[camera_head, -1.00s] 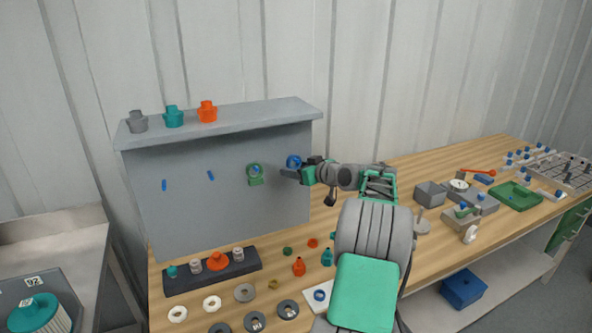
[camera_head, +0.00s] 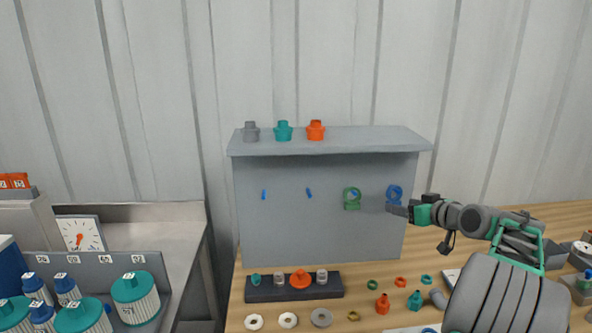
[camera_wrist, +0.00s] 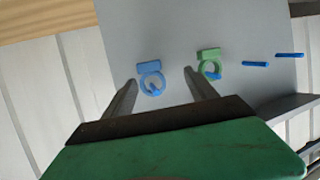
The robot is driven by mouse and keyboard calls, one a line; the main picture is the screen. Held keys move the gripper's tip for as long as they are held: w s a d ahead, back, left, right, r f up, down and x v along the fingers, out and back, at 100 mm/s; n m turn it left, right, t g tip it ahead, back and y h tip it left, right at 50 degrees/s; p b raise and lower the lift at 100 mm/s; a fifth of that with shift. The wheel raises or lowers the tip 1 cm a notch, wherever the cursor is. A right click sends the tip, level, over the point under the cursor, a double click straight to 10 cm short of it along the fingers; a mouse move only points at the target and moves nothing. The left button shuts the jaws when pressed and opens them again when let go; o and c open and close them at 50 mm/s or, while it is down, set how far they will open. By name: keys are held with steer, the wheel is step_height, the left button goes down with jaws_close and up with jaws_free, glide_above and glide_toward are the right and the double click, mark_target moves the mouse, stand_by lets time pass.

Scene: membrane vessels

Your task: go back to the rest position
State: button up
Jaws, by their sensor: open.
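My gripper (camera_head: 398,210) is at the right part of the upright grey panel (camera_head: 290,225), just below and beside a blue ring (camera_head: 394,192). In the wrist view my gripper (camera_wrist: 160,88) shows two fingers spread apart with nothing between them. The blue ring (camera_wrist: 151,78) hangs on a blue peg ahead of the fingertips, apart from them. A green ring (camera_head: 352,199) hangs on the peg to its left; it also shows in the wrist view (camera_wrist: 210,65). Two blue pegs to the left, one (camera_head: 308,192) and another (camera_head: 263,194), are bare.
Grey, teal and orange fittings stand on the panel's top shelf (camera_head: 330,139). A dark rack (camera_head: 262,292) with several parts and loose rings lie on the wooden bench below. At left, a tray of teal-capped vessels (camera_head: 135,298) stands by a gauge (camera_head: 80,234).

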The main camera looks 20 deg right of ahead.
steer(key=s+a+f+g+y, duration=0.1)
steer(key=a+f+g, duration=0.2)
steer(key=a, duration=1.1)
steer(key=s+a+f+g, duration=0.1)
steer(key=a+f+g, duration=0.1)
steer(key=a, duration=1.3)
steer(key=s+a+f+g, duration=0.1)
steer(key=s+a+f, duration=0.2)
steer(key=s, duration=0.3)
steer(key=s+a+f+g, duration=0.2)
steer(key=s+a, duration=0.3)
steer(key=s, duration=0.2)
steer(key=s+a+f+g+h, duration=0.1)
steer(key=s+a+f+g, duration=0.1)
steer(key=s, duration=0.4)
steer(key=shift+s+a+f, duration=0.4)
steer(key=shift+a+f, duration=0.45)
steer(key=shift+a, duration=0.1)
steer(key=shift+c, duration=0.2)
